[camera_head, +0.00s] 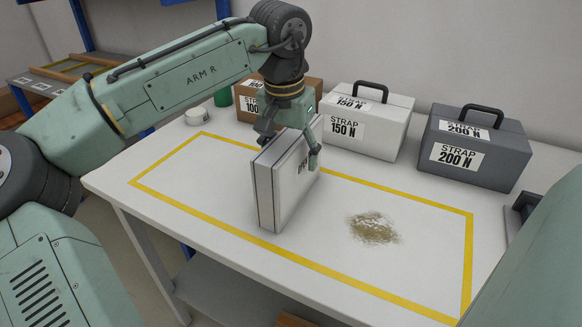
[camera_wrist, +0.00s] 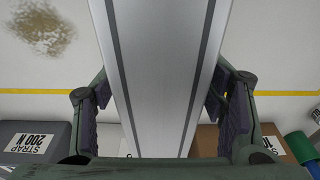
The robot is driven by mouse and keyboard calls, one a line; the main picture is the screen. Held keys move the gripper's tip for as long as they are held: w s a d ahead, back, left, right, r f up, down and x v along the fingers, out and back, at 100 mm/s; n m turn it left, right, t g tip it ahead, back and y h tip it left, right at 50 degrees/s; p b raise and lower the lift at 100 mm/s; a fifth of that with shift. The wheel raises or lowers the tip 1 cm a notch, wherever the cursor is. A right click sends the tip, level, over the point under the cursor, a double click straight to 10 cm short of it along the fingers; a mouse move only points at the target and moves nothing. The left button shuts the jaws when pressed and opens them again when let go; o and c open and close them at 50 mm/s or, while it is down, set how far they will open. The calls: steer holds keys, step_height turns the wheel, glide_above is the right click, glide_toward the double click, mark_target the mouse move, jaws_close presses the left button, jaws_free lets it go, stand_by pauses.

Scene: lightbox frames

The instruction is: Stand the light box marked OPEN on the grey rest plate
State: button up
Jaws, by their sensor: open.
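A pale grey-white case-like box (camera_head: 285,186) with dark edge lines stands upright on the white table, inside the yellow outline. A dark marking on its broad face is partly covered by a finger, and I cannot read it. My gripper (camera_head: 289,152) is above it with its fingers open on either side of its upper part. In the wrist view the box's narrow silver side (camera_wrist: 160,60) runs between the two open fingers, with small gaps seeming to show. A dark grey item (camera_head: 522,208) at the right edge is mostly hidden; I cannot tell whether it is the rest plate.
A brown STRAP box (camera_head: 246,103), a white STRAP 150 N case (camera_head: 385,135) and a grey STRAP 200 N case (camera_head: 480,150) line the back. A brownish stain (camera_head: 373,228) marks the table (camera_head: 330,255) right of the box. A white round tub (camera_head: 196,115) stands back left.

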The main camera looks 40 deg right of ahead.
jaws_close()
stand_by(0.8)
